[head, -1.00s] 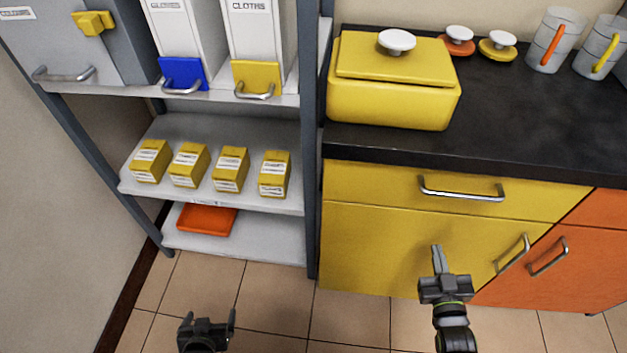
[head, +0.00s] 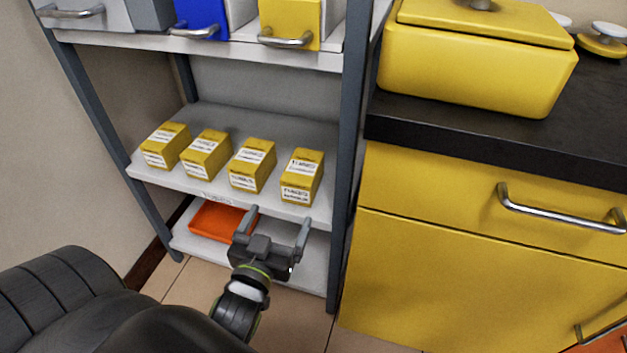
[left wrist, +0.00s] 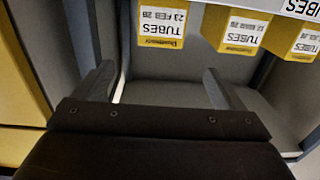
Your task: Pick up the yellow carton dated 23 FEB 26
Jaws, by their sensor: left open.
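Several yellow cartons with white labels stand in a row on the middle shelf (head: 145,172). The left wrist view, upside down, shows the carton dated 23 FEB 26 (left wrist: 163,25), marked TUBES. It matches the rightmost carton (head: 302,178) in the head view, where its date is too small to read. My left gripper (head: 279,216) is open and empty, in front of the shelf and a little below that carton, apart from it. Its two fingers also show in the left wrist view (left wrist: 157,75), with the carton beyond the gap between them. My right gripper is out of view.
A neighbouring carton (head: 253,165) stands close to the left of the rightmost one, with a narrow gap. A grey rack post (head: 347,170) and the yellow cabinet (head: 440,270) are on the right. An orange tray (head: 215,219) lies on the lower shelf.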

